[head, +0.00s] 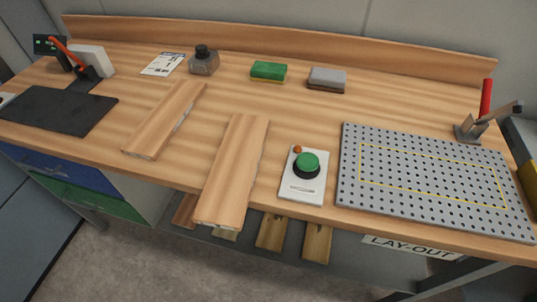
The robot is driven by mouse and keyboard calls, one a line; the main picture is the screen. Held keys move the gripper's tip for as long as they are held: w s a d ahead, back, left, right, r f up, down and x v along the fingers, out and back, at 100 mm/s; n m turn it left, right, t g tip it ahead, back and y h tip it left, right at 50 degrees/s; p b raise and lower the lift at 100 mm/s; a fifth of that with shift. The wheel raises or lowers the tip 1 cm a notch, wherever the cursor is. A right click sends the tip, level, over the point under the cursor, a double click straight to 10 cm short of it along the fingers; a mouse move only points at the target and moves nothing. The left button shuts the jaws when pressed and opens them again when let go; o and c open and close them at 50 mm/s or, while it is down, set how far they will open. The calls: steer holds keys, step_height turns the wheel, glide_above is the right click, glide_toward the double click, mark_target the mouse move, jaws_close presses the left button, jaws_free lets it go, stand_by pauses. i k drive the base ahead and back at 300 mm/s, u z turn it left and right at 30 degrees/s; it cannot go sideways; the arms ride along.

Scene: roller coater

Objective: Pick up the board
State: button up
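Two wooden boards lie on the wooden workbench (300,110). The nearer board (235,165) lies lengthwise front to back, left of the green push button, and its near end sticks out over the bench's front edge. The other board (166,118) lies flat further left and slightly back, wholly on the bench top. I cannot tell which of them the task means. My gripper is not in view.
A push-button box (303,189) stands right of the nearer board. A perforated plate (435,180) with a red-handled clamp (484,100) fills the right. A dark mat (57,110) lies left. Sponges (268,71) and an ink bottle (204,61) stand behind. More boards (271,232) show below the bench.

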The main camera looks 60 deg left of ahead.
mark_target(224, 200)
steer(key=k, duration=1.65)
steer(key=u, duration=0.8)
steer(key=i, duration=0.5)
